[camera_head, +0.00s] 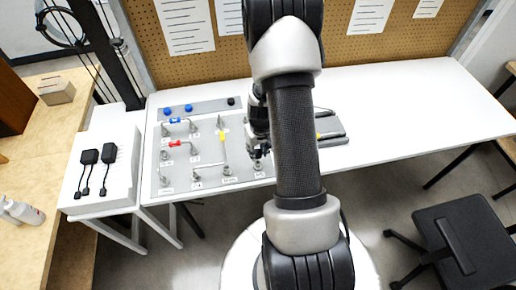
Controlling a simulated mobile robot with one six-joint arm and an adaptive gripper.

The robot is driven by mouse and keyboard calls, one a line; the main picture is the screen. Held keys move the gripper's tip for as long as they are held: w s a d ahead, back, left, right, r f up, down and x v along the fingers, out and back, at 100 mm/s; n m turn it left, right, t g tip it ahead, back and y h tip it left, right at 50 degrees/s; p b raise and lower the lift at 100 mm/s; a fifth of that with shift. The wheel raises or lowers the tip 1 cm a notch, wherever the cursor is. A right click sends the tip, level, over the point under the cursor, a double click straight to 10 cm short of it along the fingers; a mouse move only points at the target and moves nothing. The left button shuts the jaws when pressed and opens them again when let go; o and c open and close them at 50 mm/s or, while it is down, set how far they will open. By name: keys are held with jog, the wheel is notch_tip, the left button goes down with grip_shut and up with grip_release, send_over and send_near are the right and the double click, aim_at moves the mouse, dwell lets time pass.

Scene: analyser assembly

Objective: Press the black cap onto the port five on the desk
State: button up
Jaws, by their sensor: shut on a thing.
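My gripper (258,152) is over the right part of the grey port board (210,150), low above its surface and partly behind my arm. It is shut on a small dark thing that looks like a black cap, mostly hidden by the fingers. Another black cap (231,101) stands at the right end of the strip at the back of the board. Several metal ports stand on the board, one of them (258,166) just below the gripper at the front edge. The port labels are too small to read, so I cannot tell which is port five.
Blue, red (175,143) and yellow (223,136) tagged parts join ports. A grey tray (335,131) lies right of my arm. A white stand (107,172) holds two black devices. The white desk (420,105) is clear on the right.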

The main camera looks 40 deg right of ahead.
aim_at(258, 164)
jog(key=shift+f+b, duration=1.7)
jog(key=shift+f, duration=0.45)
jog(key=shift+f+p, duration=0.15)
jog(key=shift+p, duration=1.1)
jog(key=shift+f+b, duration=0.75)
jog(key=shift+f, duration=0.3)
jog(key=o, duration=0.8)
jog(key=shift+c, duration=0.2)
jog(key=r, duration=0.8)
jog(key=s+r, duration=0.1)
jog(key=r, duration=0.3)
jog(key=shift+s+a, duration=0.1)
jog(key=shift+a, duration=0.3)
